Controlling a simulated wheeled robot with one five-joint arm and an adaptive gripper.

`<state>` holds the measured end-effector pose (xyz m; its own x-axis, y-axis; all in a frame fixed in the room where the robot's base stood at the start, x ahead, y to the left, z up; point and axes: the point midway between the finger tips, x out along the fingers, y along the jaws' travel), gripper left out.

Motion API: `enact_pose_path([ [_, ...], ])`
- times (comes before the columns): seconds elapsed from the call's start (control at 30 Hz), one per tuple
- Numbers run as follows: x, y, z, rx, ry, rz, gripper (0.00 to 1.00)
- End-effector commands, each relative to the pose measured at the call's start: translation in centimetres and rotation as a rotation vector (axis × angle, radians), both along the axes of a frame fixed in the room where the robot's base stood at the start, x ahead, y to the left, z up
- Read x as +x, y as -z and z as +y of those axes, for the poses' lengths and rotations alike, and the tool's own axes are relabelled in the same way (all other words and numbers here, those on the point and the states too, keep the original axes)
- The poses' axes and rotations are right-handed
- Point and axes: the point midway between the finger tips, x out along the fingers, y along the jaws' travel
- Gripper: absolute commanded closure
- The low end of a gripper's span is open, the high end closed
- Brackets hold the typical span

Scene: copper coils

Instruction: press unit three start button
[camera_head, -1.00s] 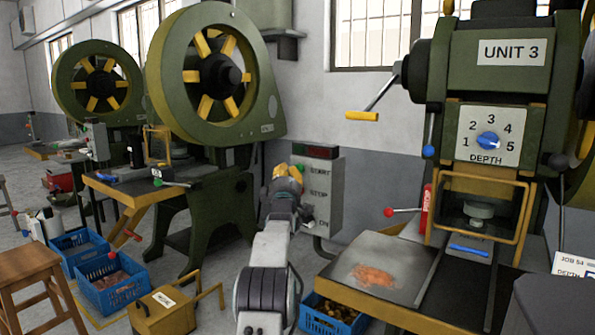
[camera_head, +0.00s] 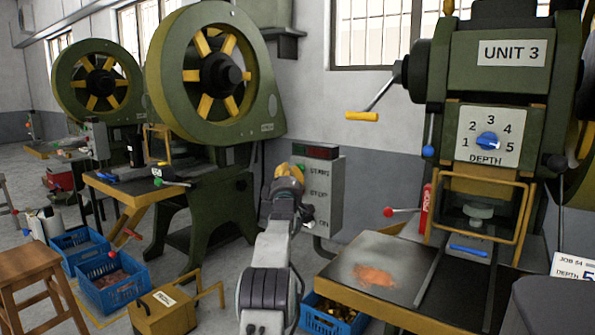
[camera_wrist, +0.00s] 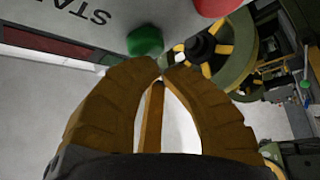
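The unit 3 press (camera_head: 490,65) stands at the right in the head view. A grey control box (camera_head: 329,195) with START, STOP and ON labels stands left of it. My gripper (camera_head: 290,170) is in front of the box's upper left, beside the START label. In the wrist view, my gripper's yellow fingertips (camera_wrist: 161,67) are together with nothing between them. The green button (camera_wrist: 145,40) by the START lettering is just beyond and slightly left of the tips. I cannot tell whether they touch it. A red button (camera_wrist: 215,6) is farther right. My gripper hides the green button in the head view.
A worktable (camera_head: 395,265) with copper scraps stands right of the box, with a red-knobbed lever (camera_head: 403,211) at its back. A blue crate (camera_head: 330,316) is below. Another green press (camera_head: 210,80) stands left. A yellow box (camera_head: 163,311) is on the floor.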

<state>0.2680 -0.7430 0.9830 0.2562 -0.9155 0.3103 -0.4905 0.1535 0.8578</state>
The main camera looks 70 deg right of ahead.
Motion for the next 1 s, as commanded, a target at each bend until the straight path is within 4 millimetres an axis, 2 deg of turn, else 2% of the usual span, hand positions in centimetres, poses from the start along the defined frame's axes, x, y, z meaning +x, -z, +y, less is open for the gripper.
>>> enact_pose_path([
  [1.0, -0.17, -0.02, -0.70, 0.001, 0.004, -0.001, 1.00],
])
